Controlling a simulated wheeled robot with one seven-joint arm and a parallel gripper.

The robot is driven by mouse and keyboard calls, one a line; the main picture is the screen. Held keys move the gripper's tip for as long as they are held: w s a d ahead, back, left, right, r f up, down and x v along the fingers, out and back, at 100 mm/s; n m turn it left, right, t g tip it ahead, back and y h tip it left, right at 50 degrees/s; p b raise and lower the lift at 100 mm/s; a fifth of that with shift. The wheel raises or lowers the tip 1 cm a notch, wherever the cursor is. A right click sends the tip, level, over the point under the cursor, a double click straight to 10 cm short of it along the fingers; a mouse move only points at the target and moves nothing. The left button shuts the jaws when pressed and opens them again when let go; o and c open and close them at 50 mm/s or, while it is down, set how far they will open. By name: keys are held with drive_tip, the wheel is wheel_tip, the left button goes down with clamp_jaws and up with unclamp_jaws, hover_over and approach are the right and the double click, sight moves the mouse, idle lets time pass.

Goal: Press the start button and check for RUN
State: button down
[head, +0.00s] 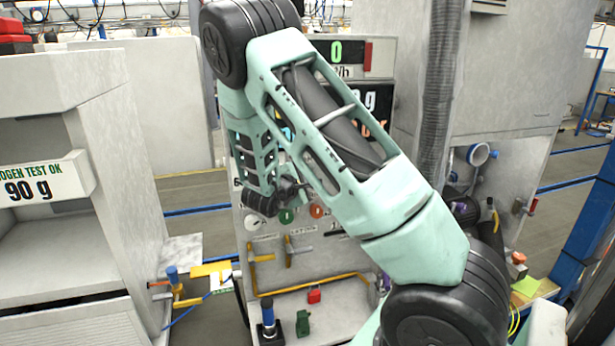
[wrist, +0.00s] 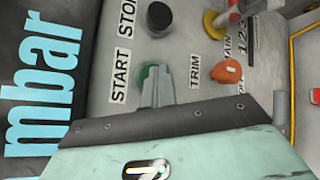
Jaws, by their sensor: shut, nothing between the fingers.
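The green button (wrist: 146,72) beside the START label (wrist: 119,75) shows in the wrist view, partly covered by my gripper (wrist: 156,82). My gripper is shut and empty, its tip over the button's face; I cannot tell whether it touches or presses it. In the head view my gripper (head: 300,190) is at the panel, just above a green button (head: 286,216). The panel's displays (head: 345,53) are partly hidden behind my arm. A "0" and part of a "g" reading show; I read no RUN in either view.
The STOP button (wrist: 158,17) and the orange TRIM knob (wrist: 226,72) are close to the START button. Yellow pipes (head: 262,275) run below the panel. A grey hose (head: 440,90) hangs at the right.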

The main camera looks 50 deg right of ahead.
drive_tip(key=shift+s+a+p, duration=0.45)
drive_tip(key=shift+s+p, duration=0.1)
drive_tip(key=shift+s, duration=0.2)
drive_tip(key=shift+s+a+p, duration=0.3)
drive_tip(key=shift+s+a, duration=0.15)
drive_tip(key=shift+s, duration=0.25)
drive_tip(key=shift+s+a+p, duration=0.3)
drive_tip(key=shift+s+a, duration=0.1)
drive_tip(key=shift+s, duration=0.35)
drive_tip(key=shift+s+a+p, duration=0.3)
drive_tip(key=shift+s+a, duration=0.15)
drive_tip(key=shift+s, duration=0.25)
